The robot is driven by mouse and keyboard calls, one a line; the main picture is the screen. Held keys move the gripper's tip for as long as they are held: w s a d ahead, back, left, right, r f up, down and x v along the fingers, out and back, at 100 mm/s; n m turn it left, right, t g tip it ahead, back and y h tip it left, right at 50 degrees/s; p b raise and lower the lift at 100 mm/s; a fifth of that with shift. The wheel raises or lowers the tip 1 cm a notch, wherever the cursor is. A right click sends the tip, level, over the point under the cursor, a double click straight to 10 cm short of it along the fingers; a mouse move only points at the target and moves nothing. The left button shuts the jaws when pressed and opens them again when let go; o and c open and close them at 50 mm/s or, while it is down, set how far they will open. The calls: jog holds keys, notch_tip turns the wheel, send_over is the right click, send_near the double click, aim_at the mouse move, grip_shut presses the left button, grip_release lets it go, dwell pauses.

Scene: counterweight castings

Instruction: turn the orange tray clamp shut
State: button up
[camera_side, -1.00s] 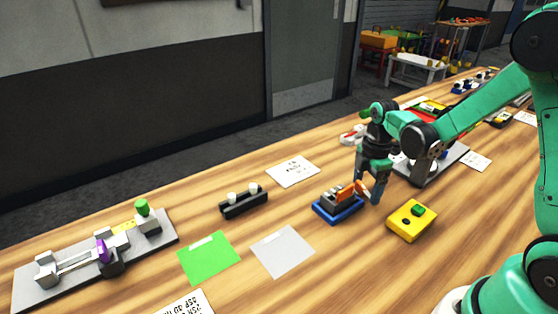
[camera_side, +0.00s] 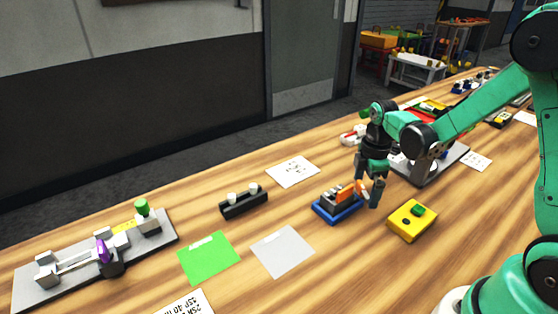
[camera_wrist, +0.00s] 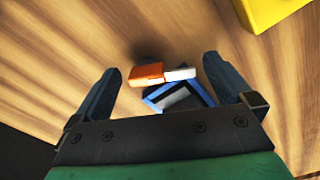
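The orange tray clamp (camera_side: 346,192) shows on a blue tray (camera_side: 337,214) with a dark grey block on it, right of centre in the side view. In the wrist view the orange part (camera_wrist: 146,75) lies end to end with a short white part (camera_wrist: 180,74), beside the blue-edged tray (camera_wrist: 204,98). My gripper (camera_side: 368,193) is at the tray's right end, close to the orange part. In the wrist view my gripper (camera_wrist: 160,66) is open, with the orange and white parts between its spread fingers. I cannot tell whether a finger touches the clamp.
A yellow box (camera_side: 412,222) with a green knob stands right of the tray. A black holder (camera_side: 244,203) with white pegs is to the left. Green (camera_side: 208,257) and grey (camera_side: 282,251) sheets lie in front. A grey fixture board (camera_side: 165,234) is far left.

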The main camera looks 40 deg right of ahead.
aim_at(360, 181)
jog(key=shift+r, duration=2.8)
jog(key=c, duration=0.3)
jog(key=shift+r, duration=0.35)
jog(key=c, duration=0.4)
notch_tip(360, 181, up, 4)
jog(key=shift+f, duration=0.1)
jog(key=c, duration=0.4)
jog(key=f+m, duration=0.3)
jog(key=m, duration=0.3)
jog(key=w+f+m, duration=0.1)
jog(key=f+m, duration=0.2)
jog(key=m, duration=0.3)
jog(key=w+f+m, duration=0.1)
jog(key=f+m, duration=0.3)
jog(key=m, duration=0.2)
jog(key=shift+w+d+f, duration=0.1)
jog(key=shift+w+d, duration=0.05)
jog(key=shift+d, duration=0.2)
